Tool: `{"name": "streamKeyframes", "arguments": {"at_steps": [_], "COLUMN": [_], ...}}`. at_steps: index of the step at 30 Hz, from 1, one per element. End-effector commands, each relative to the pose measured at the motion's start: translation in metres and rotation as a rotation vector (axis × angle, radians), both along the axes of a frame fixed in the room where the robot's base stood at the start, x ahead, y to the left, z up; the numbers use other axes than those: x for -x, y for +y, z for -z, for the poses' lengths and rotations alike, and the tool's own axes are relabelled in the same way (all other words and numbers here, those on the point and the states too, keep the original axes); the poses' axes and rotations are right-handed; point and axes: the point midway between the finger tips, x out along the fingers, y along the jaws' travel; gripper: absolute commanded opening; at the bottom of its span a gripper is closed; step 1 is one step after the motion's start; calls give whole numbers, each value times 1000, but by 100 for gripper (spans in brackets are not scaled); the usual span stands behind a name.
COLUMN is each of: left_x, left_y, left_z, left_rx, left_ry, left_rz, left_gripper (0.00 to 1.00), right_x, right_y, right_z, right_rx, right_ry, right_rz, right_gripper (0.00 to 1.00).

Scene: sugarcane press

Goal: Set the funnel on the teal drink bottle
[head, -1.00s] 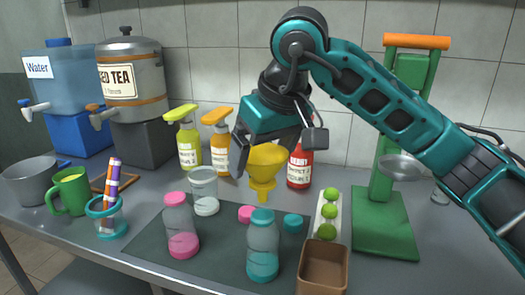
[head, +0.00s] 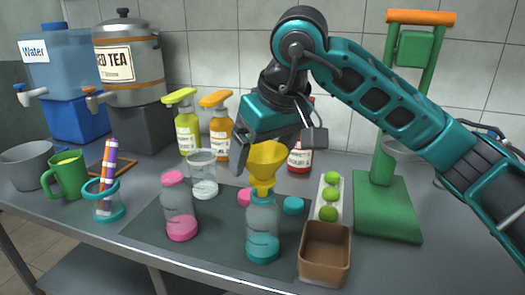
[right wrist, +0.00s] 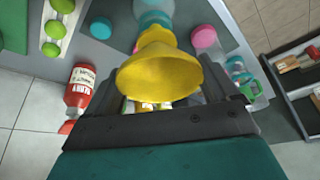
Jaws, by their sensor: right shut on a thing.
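The yellow funnel (head: 266,163) is upright in my right gripper (head: 254,150), which is shut on it. In the right wrist view the funnel (right wrist: 158,70) shows wide mouth toward the camera, between the fingers (right wrist: 165,115). The teal drink bottle (head: 263,228) stands on the dark mat, directly below the funnel in the head view. The funnel's spout meets the bottle's teal neck there; I cannot tell whether it is inside the neck or just above it. In the right wrist view the bottle (right wrist: 153,15) is partly hidden behind the funnel. My left gripper is not in view.
A pink bottle (head: 179,208) stands left of the teal one, with a clear jar (head: 203,175) behind. A brown box (head: 325,253) is close on the right. A teal lid (head: 293,205) lies on the mat (head: 217,238). The green press (head: 387,208) stands further right.

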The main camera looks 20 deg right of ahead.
Motion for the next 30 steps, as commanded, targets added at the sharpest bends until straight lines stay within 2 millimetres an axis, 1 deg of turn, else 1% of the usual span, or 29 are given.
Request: {"name": "streamKeyframes", "arguments": {"at_steps": [9, 10, 13, 25, 30], "left_x": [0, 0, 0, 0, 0], "left_y": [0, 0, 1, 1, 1], "left_z": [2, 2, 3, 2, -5], "left_rx": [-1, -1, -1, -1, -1], "left_ry": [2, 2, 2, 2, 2], "left_rz": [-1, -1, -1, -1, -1], "left_gripper": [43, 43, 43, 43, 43], "right_x": [0, 0, 0, 0, 0], "right_y": [0, 0, 0, 0, 0], "right_z": [1, 1, 1, 0, -8], "right_rx": [-1, -1, 0, 0, 0], "right_ry": [-1, -1, 0, 0, -1], "right_rz": [1, 1, 1, 0, 0], "right_gripper": [59, 91, 100, 100, 100]}}
